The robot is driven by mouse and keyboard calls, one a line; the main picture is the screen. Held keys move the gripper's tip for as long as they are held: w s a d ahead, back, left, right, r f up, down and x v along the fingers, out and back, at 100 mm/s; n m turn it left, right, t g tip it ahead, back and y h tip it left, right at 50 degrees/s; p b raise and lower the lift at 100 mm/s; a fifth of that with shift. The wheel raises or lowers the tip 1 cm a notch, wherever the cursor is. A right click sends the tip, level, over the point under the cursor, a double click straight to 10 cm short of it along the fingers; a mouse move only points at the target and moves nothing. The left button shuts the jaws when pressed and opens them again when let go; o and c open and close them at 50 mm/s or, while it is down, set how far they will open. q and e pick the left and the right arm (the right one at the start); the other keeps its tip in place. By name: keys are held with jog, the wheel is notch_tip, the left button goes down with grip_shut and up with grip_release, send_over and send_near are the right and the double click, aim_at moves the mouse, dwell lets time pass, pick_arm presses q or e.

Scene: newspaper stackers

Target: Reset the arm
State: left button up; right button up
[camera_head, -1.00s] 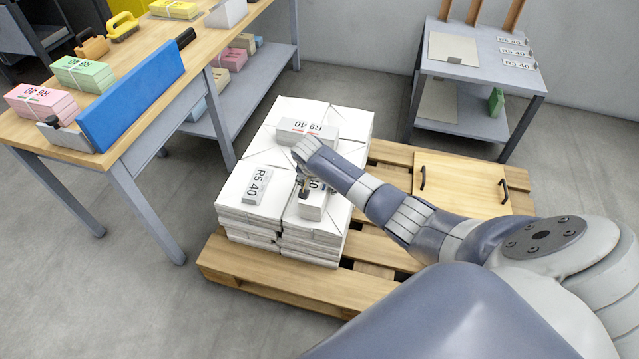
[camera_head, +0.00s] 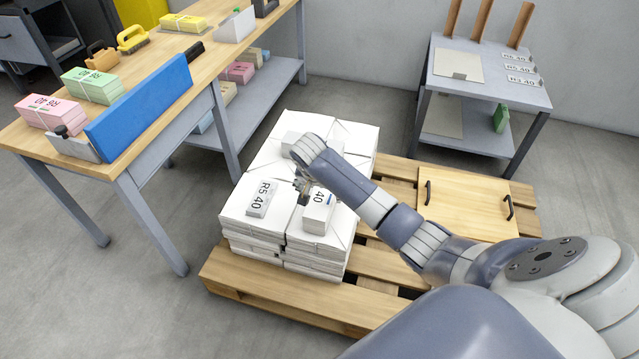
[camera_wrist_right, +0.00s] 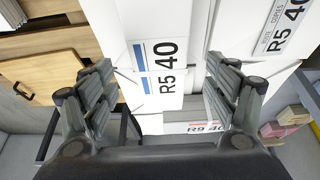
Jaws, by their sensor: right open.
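My right arm reaches in from the right of the head view, and its gripper (camera_head: 303,187) is above the stacks on the pallet. In the right wrist view the gripper (camera_wrist_right: 160,85) is open, its fingers wide apart. A white bundle labelled R5 40 (camera_wrist_right: 156,70) shows between the fingers and apart from them; in the head view this bundle (camera_head: 318,212) lies on the front right stack. A second R5 40 bundle (camera_head: 262,198) lies on the front left stack. An R9 40 bundle (camera_wrist_right: 196,127) is partly hidden behind my wrist in the head view. My left gripper is out of view.
The white stacks (camera_head: 250,222) stand on a wooden pallet (camera_head: 285,300) with a handled wooden board (camera_head: 465,205). A workbench (camera_head: 140,75) with pink and green bundles is at left. A grey side table (camera_head: 500,90) stands at back right. Grey floor is clear at front left.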

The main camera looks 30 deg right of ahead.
jog(key=shift+v, duration=2.1)
